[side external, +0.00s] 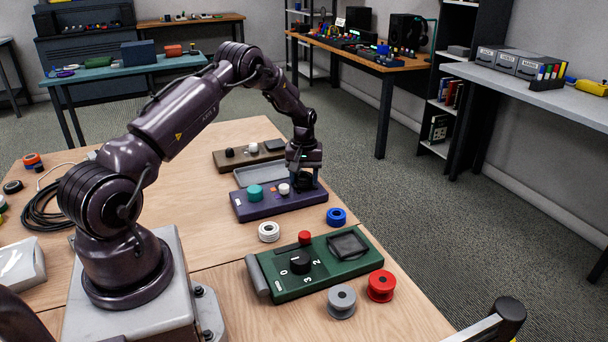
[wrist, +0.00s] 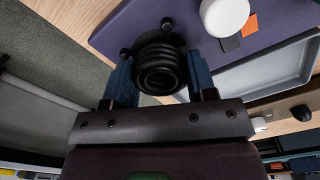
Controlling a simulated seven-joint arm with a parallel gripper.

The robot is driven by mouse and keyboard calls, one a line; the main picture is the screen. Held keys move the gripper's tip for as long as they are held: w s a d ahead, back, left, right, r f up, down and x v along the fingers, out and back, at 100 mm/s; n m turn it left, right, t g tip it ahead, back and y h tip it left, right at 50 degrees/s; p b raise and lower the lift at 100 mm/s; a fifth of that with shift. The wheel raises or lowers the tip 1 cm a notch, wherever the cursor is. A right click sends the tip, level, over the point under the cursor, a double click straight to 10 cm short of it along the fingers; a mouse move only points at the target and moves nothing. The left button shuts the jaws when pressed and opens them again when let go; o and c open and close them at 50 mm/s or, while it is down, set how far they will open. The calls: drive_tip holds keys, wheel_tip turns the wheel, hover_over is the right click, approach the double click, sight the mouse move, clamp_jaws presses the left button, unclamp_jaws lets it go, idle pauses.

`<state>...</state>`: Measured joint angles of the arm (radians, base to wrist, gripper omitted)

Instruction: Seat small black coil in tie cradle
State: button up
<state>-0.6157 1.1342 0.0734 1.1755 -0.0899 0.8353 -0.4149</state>
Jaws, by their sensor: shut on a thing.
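My gripper (side external: 303,181) is over the right end of the purple board (side external: 262,211). In the wrist view its two blue fingers stand either side of the small black coil (wrist: 160,72) and are shut on it. The coil looks like a ribbed stack of black rings. Small black posts (wrist: 165,23) show on the purple board around the coil, and may belong to the tie cradle. The coil appears at or just above these posts; I cannot tell whether it touches the board. In the side view the fingers largely hide the coil and the posts.
The purple board also carries a teal knob (side external: 255,192) and a white knob (side external: 284,189). A grey tray (side external: 262,175) and a brown board (side external: 230,161) lie behind. A blue spool (side external: 337,217), white spool (side external: 269,232) and green board (side external: 276,284) are in front.

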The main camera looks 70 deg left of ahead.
drive_tip(key=shift+f, duration=0.2)
drive_tip(key=o, duration=1)
drive_tip(key=shift+o, duration=0.4)
drive_tip(key=o, duration=0.3)
drive_tip(key=shift+r, duration=3.5)
